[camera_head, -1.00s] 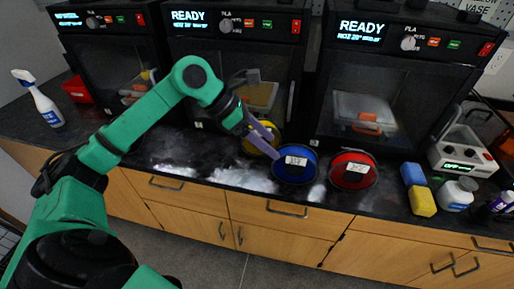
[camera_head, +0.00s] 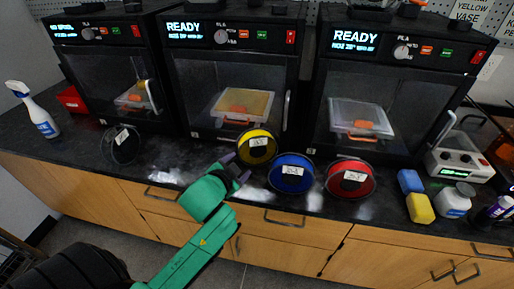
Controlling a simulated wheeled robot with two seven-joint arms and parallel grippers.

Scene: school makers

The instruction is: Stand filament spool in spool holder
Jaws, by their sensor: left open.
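Filament spools stand along the counter in front of the printers: a yellow one (camera_head: 257,147), a blue one (camera_head: 291,173), a red one (camera_head: 350,178) and a dark one (camera_head: 120,145) farther left. Each has a white label. My left gripper (camera_head: 237,168) has purple fingers, spread apart and empty, close to the left edge of the yellow spool. I cannot tell whether they touch it. The left printer's screen (camera_head: 67,34) seems to read "NO SPOOL", but the text is small. I cannot make out a spool holder. My right gripper is out of view.
Black printers (camera_head: 238,85) line the back of the counter (camera_head: 60,155). A spray bottle (camera_head: 34,110) and a red bin (camera_head: 71,99) stand at the left. Blue and yellow sponges (camera_head: 420,208), a white jar (camera_head: 454,200) and a control box (camera_head: 459,158) crowd the right.

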